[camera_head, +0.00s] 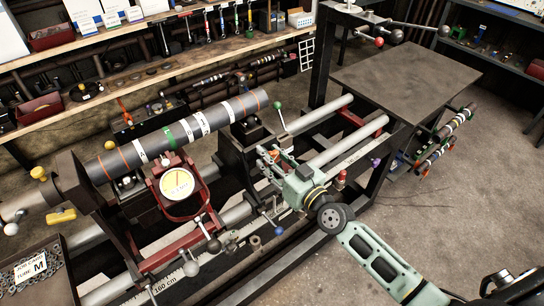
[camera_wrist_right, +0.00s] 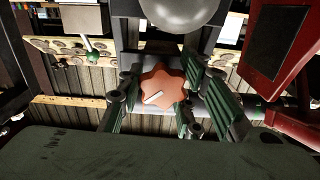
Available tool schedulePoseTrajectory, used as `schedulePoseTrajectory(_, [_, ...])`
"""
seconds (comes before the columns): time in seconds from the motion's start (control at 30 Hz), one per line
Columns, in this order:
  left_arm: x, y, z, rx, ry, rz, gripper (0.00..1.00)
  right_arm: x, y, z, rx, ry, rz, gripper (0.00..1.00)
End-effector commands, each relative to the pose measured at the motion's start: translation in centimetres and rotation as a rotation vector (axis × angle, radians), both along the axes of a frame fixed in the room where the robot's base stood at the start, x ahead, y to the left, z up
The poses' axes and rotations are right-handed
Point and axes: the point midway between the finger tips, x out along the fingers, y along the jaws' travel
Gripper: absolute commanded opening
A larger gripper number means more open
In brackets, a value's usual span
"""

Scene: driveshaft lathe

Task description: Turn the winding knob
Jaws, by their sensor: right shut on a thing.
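The winding knob (camera_wrist_right: 161,88) is orange-red with a lobed rim and a white pointer mark slanting down to the left. It shows in the right wrist view, between the fingers of my right gripper (camera_head: 268,160), which is shut on it. In the head view the green gripper reaches the front of the lathe carriage (camera_head: 240,150) and hides the knob. My left gripper is not in view.
A long grey shaft (camera_head: 180,135) with a green band lies across the lathe. A round dial gauge (camera_head: 176,184) in a red frame stands left of my gripper. Levers with ball ends (camera_head: 279,106) rise close by. A bare dark table (camera_head: 405,80) stands behind right.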

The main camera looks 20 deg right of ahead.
Motion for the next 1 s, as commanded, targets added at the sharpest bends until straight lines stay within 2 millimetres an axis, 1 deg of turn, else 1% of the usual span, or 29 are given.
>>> schedulePoseTrajectory(0.27, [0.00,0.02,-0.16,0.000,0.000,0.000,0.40,0.06,-0.25,-0.10,0.100,0.036,-0.005,0.06])
schedulePoseTrajectory(0.8, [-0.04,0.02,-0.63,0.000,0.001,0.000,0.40,0.00,-0.15,-0.39,0.519,0.188,-0.005,0.06])
schedulePoseTrajectory(1.0, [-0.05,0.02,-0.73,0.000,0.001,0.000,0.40,-0.03,-0.08,-0.48,0.641,0.234,-0.005,0.06])
